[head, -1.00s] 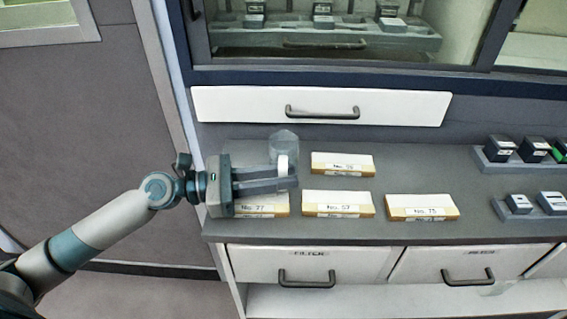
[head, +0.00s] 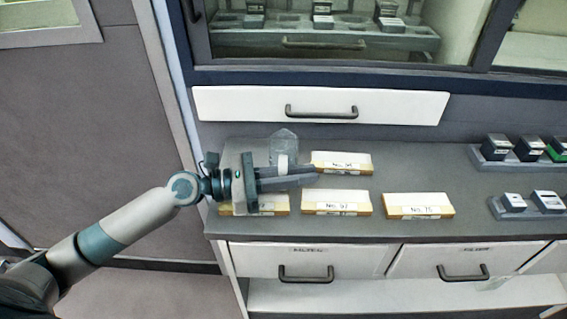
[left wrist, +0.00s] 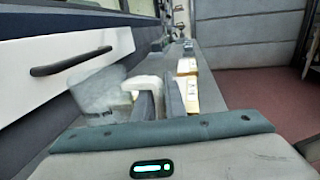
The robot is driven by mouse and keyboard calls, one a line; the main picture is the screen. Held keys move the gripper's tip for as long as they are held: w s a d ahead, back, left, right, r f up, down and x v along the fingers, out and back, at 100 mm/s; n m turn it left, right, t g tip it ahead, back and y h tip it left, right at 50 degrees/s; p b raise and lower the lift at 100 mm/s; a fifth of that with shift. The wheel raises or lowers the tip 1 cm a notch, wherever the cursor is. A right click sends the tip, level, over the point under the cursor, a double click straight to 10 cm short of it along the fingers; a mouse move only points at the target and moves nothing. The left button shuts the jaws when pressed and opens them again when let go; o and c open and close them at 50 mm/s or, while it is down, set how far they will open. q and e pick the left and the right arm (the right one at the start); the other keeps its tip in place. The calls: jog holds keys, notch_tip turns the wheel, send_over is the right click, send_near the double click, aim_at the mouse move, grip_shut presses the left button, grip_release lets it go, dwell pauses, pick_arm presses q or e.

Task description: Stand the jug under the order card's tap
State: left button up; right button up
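The jug (head: 284,144) is clear, with a white handle, and stands upright on the grey counter near its left end. It also shows in the left wrist view (left wrist: 98,92), with its white handle (left wrist: 142,84) by the fingers. My left gripper (head: 314,176) reaches in from the left at the jug's front, its two fingers still apart and overlapping the lower handle. Whether they touch the handle is hard to tell. The fingers hide part of the handle. My right gripper is not in view. I see no tap and cannot make out an order card.
Several numbered boxes lie on the counter (head: 300,234): No. 57 (head: 336,203), No. 75 (head: 418,206), one behind (head: 342,163) and one under my gripper. Racks of dark blocks (head: 515,155) stand at right. A drawer front (head: 321,104) is behind the jug.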

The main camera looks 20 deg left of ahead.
pick_arm(q)
grip_shut()
